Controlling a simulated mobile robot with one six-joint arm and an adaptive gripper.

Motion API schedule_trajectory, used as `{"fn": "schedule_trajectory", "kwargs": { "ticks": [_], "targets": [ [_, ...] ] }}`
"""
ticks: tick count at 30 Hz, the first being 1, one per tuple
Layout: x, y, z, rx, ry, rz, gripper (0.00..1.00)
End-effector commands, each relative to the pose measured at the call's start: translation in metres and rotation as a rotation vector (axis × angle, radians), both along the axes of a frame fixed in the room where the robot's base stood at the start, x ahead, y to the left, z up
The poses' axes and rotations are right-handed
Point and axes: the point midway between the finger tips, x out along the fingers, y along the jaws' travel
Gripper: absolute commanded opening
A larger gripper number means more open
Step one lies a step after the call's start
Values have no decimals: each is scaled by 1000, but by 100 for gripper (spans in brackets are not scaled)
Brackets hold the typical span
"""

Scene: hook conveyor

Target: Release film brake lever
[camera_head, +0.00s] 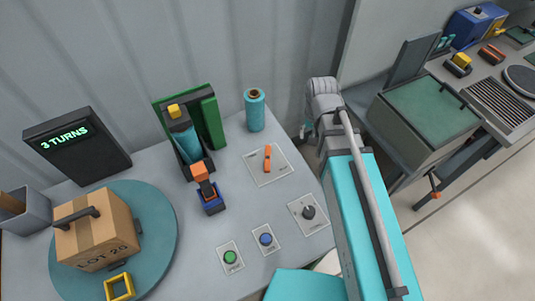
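An orange lever (267,158) stands on a pale plate (271,172) on the grey bench, roughly in line with the plate's long side. The plate's label is too small to read, so I cannot tell whether this is the film brake lever. A film dispenser (187,143) with a teal roll, a green back and a yellow top block stands left of it. An orange-and-blue piece (207,190) sits at the dispenser's foot. My gripper (305,132) is right of the orange lever, apart from it, and mostly hidden by my arm's wrist; its fingers cannot be made out.
A box (96,231) with a dark handle and a yellow square frame (119,287) are on a teal turntable (157,222). A display (75,145) reads "3 TURNS". A spare teal roll (254,112), green button (230,257), blue button (265,239) and black knob (308,212) share the bench.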

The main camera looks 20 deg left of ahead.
Motion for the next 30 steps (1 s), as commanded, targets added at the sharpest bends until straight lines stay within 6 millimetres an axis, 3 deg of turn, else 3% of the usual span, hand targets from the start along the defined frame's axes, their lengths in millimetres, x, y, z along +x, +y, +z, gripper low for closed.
{"fn": "schedule_trajectory", "kwargs": {
  "ticks": [1,6,12,18,30],
  "targets": [
    [-4,17,5,0,0,19,66],
    [-24,64,12,0,0,63,66],
    [-46,105,18,0,0,102,66],
    [-57,123,20,0,0,119,66],
    [-59,125,19,1,0,122,66]
  ]
}}
